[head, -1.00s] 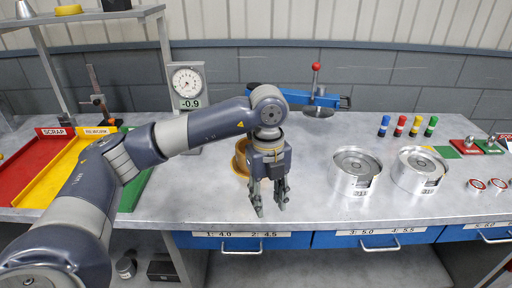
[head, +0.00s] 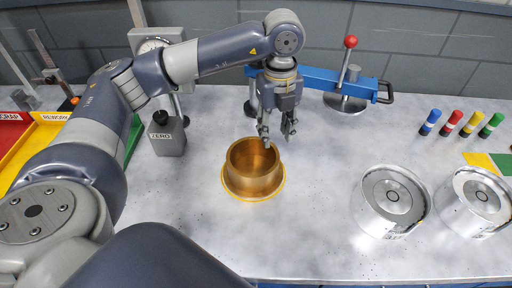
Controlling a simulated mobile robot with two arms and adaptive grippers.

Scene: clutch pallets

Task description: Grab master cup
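A golden-brown, hollow cup (head: 254,168), which looks like the master cup, stands upright on the bench with a yellow ring around its base. My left gripper (head: 276,138) points down at the cup's far side, slightly right of its middle. Its fingers are apart with nothing visible between them. One fingertip overlaps the cup's far rim in the picture; I cannot tell whether it touches. My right gripper is not in view.
A blue clamp fixture (head: 318,80) with a red-knobbed lever stands behind. Two silver cylinders (head: 391,200) (head: 478,200) and several coloured markers (head: 450,122) are at right. Bench between cup and cylinders is clear.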

